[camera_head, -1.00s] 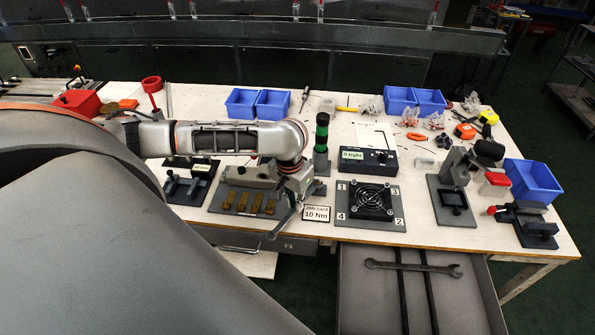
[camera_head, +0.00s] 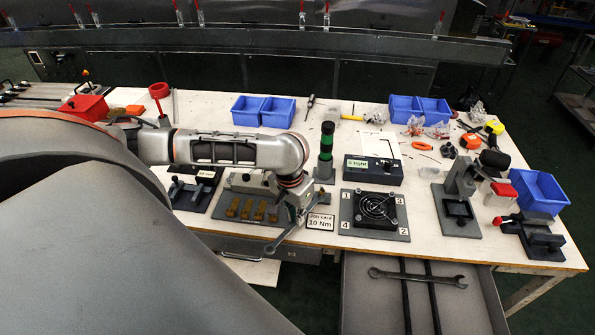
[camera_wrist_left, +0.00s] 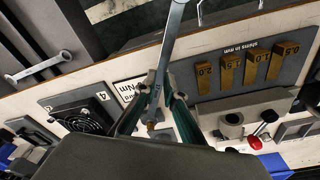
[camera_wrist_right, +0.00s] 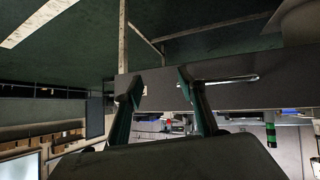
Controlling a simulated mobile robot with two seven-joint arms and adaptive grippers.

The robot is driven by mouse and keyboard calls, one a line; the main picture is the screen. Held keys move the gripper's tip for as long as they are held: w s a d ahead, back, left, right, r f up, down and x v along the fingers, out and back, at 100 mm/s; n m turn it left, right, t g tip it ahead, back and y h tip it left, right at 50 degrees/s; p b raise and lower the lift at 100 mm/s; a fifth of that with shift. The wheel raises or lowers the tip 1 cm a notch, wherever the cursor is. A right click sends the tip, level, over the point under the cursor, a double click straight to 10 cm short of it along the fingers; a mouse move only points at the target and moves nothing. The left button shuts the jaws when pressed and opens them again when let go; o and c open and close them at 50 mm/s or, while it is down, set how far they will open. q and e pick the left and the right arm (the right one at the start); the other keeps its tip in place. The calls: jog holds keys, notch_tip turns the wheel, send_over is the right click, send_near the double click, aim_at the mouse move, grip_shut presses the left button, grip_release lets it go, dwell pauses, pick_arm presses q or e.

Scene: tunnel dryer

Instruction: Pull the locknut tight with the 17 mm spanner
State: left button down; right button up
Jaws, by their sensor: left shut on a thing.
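My left gripper (camera_wrist_left: 160,92) is shut on a grey metal spanner (camera_wrist_left: 173,38), whose shaft runs up and out of the left wrist view. In the head view this spanner (camera_head: 282,239) slants over the table's front edge, beside the shim plate, with my left gripper (camera_head: 296,212) at its upper end. Its size marking is not readable. Another spanner (camera_head: 418,277) lies in the open drawer (camera_head: 370,310). The locknut is not discernible; the gripper and wrist cover that area. My right gripper (camera_wrist_right: 160,85) is open and empty in the right wrist view.
The job card reading 10 Nm (camera_head: 320,221) and the numbered fan plate (camera_head: 377,212) stand right of my left gripper. Shims (camera_head: 247,210) lie beside it. The green lamp post (camera_head: 326,150) and tester box (camera_head: 373,171) stand behind. The open drawer juts out in front.

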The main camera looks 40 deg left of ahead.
pick_arm(q)
jog(key=shift+s+d, duration=0.25)
jog(key=shift+s, duration=0.6)
jog(key=shift+r, duration=0.1)
jog(key=shift+r, duration=2.95)
